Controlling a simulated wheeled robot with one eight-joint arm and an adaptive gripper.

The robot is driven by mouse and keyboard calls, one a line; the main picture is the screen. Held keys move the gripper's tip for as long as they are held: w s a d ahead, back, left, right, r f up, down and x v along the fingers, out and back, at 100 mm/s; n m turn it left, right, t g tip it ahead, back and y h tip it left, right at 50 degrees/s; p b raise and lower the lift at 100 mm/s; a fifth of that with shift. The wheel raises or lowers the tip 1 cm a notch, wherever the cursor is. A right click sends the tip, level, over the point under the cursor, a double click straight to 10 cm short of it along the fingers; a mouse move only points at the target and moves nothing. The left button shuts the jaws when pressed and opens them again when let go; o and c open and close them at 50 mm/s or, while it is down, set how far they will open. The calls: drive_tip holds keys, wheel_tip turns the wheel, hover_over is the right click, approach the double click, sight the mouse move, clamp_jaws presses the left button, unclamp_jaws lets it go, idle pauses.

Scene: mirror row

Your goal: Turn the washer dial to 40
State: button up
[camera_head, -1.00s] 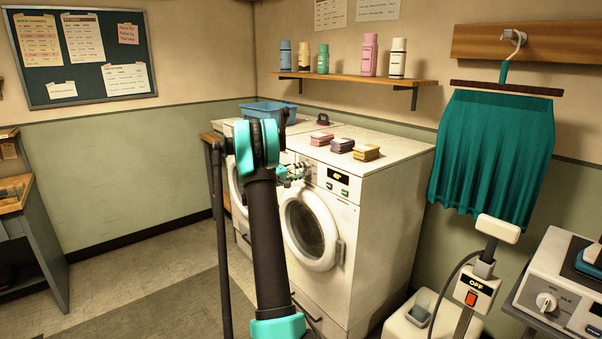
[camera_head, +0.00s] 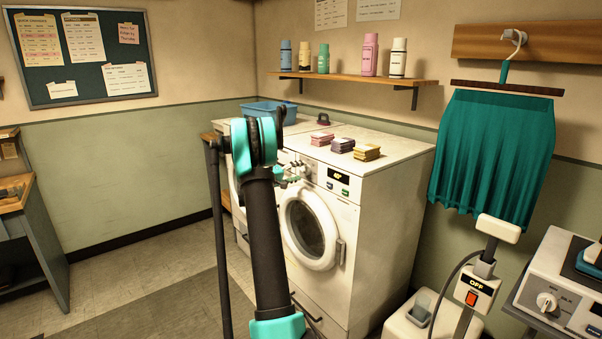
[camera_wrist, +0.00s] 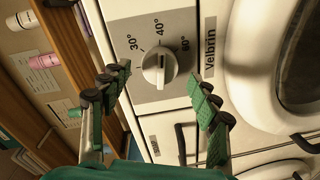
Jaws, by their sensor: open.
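The washer dial (camera_wrist: 159,67) is a pale round knob with a raised grip on a grey panel. In the wrist view, 30°, 40° and 60° are printed around it. The dark line on its grip appears to point to the 40° mark. My gripper (camera_wrist: 161,92) is open, its green-padded fingers on either side of the dial in the picture, with clear gaps; it appears empty. In the head view, my gripper (camera_head: 290,172) is at the upper front of the white washer (camera_head: 390,215), and my arm hides the dial. The washer's small display (camera_head: 338,175) is lit yellow, apparently reading 40.
Several folded cloth stacks (camera_head: 342,145) and a blue basket (camera_head: 268,112) are on the machine tops. A bottle shelf (camera_head: 355,79) hangs above. A teal skirt (camera_head: 492,155) hangs right, above an OFF switch box (camera_head: 475,290). The floor at left is clear.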

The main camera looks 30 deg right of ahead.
drive_tip(key=s+a, duration=0.1)
drive_tip(key=a, duration=0.9)
drive_tip(key=shift+r, duration=0.4)
drive_tip(key=s+a+f+n+t+y, duration=0.1)
drive_tip(key=s+a+f+y, duration=0.4)
drive_tip(key=s+a, duration=0.8)
drive_tip(key=s+a+f+n+t+y, duration=0.1)
drive_tip(key=s+a+f+y, duration=0.4)
drive_tip(key=s+a, duration=0.7)
drive_tip(key=s+a+f+n+y, duration=0.1)
drive_tip(key=s+a+f+y, duration=0.4)
drive_tip(key=s+a, duration=0.8)
drive_tip(key=shift+s+a+f+t+y, duration=0.2)
drive_tip(key=shift+s+a+t+y, duration=0.15)
drive_tip(key=shift+s+y, duration=0.45)
drive_tip(key=shift+w+d, duration=0.15)
drive_tip(key=shift+w, duration=0.1)
